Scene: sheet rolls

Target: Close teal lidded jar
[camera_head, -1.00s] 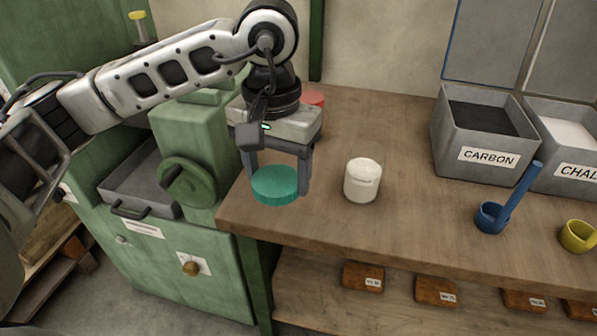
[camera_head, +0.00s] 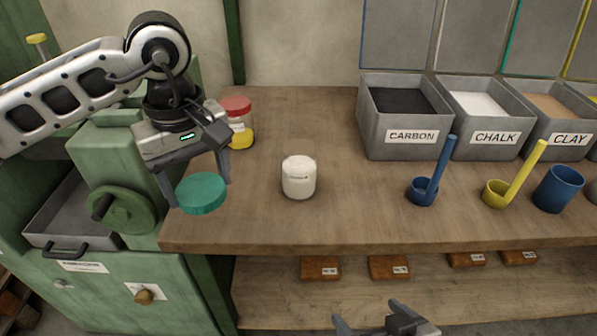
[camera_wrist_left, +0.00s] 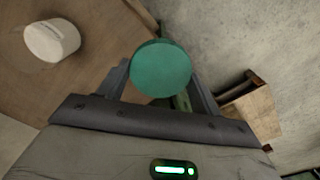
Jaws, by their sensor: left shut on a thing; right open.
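A teal lid (camera_head: 201,194) is held between the fingers of my left gripper (camera_head: 196,186), which is shut on it. The lid is slightly tilted, above the table's left front corner, left of the white jar. It also shows in the left wrist view (camera_wrist_left: 161,68). The white jar (camera_head: 299,178) stands upright on the table, apart from the lid; it also shows in the left wrist view (camera_wrist_left: 52,40). Whether its top is open is hard to tell. My right gripper (camera_head: 387,322) is open and empty at the bottom edge of the head view, in front of the table.
A red-lidded jar with yellow contents (camera_head: 239,124) stands behind my left gripper. Bins labelled carbon (camera_head: 411,134), chalk (camera_head: 496,137) and clay (camera_head: 570,140) line the back right. A blue scoop (camera_head: 424,190), yellow scoop (camera_head: 497,194) and blue cup (camera_head: 558,189) stand before them. A green machine (camera_head: 105,165) is at left.

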